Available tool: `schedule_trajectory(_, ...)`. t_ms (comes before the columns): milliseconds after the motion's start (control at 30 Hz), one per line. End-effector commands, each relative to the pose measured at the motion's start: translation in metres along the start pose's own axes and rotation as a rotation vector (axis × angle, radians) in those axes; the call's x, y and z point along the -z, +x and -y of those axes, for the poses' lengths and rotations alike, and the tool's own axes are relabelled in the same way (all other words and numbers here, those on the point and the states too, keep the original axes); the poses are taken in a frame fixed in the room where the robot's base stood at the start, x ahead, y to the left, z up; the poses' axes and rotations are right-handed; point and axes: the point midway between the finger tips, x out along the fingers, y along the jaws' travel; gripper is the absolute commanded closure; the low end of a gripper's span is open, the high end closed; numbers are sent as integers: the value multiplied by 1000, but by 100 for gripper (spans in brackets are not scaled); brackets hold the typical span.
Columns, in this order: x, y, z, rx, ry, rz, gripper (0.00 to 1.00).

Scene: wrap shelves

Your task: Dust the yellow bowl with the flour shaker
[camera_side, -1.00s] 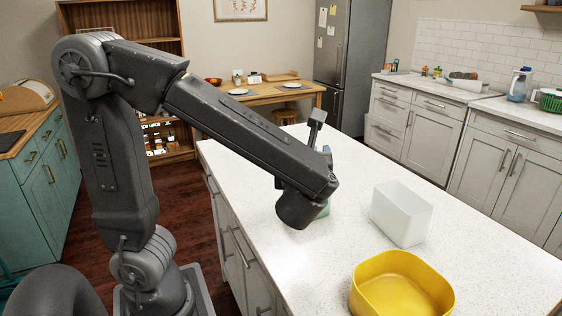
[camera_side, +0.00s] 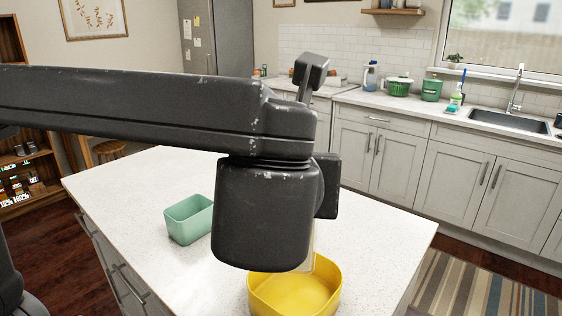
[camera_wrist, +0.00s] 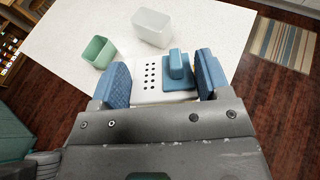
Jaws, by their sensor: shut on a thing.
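The flour shaker (camera_wrist: 152,80) is white with a row-patterned holed top and a blue raised piece (camera_wrist: 180,72). In the wrist view my gripper (camera_wrist: 163,77) is shut on it, a blue pad on each side. The yellow bowl (camera_side: 290,295) stands on the counter in the side view, below and partly behind my wrist. A pale strip (camera_side: 309,250) shows between my wrist and the bowl; I cannot tell if it is the shaker. My fingers are hidden in the side view. The bowl does not show in the wrist view.
A green open box (camera_side: 190,220) stands on the white counter (camera_side: 120,200), left of my wrist. A white open box (camera_wrist: 152,27) shows in the wrist view beside the green box (camera_wrist: 98,52). Counter left of the green box is clear.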

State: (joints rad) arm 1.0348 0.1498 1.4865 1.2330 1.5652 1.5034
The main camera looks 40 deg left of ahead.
Motion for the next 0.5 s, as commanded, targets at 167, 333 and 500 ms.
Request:
schedule_trajectory(167,18,13,-1,-5,-1,-51,78)
schedule_trajectory(333,38,25,-1,-5,0,-105,78)
schedule_trajectory(500,57,38,-1,-5,-1,-159,78)
